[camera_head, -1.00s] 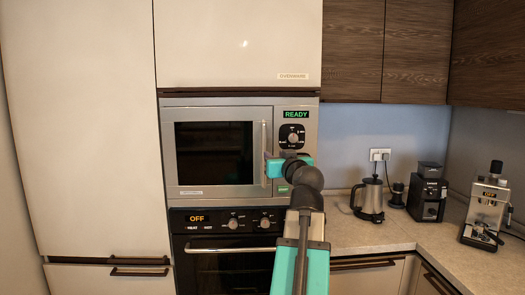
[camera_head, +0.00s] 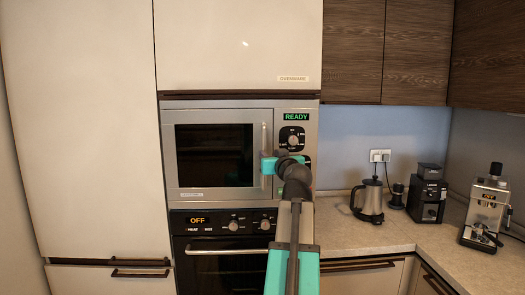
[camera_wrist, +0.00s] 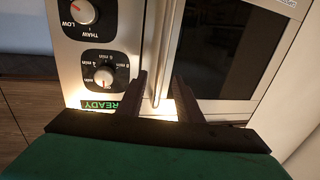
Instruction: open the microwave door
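The microwave (camera_head: 214,108) is a silver built-in unit with a dark window, and its door (camera_head: 215,155) looks shut. Its upright bar handle (camera_head: 264,135) runs along the door's right edge and also shows in the wrist view (camera_wrist: 167,55). My gripper (camera_head: 267,166) is at the lower half of the handle. In the wrist view my gripper (camera_wrist: 160,92) has its two dark fingers apart, one on each side of the handle, with gaps visible. The control panel (camera_head: 293,138) with a dial and a green READY display is right of the handle.
A black oven (camera_head: 228,250) with its own bar handle sits below the microwave. Tall pale cabinet doors (camera_head: 80,130) stand at the left. The counter (camera_head: 360,235) at the right holds a kettle (camera_head: 369,200), a grinder (camera_head: 428,203) and a coffee machine (camera_head: 486,210).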

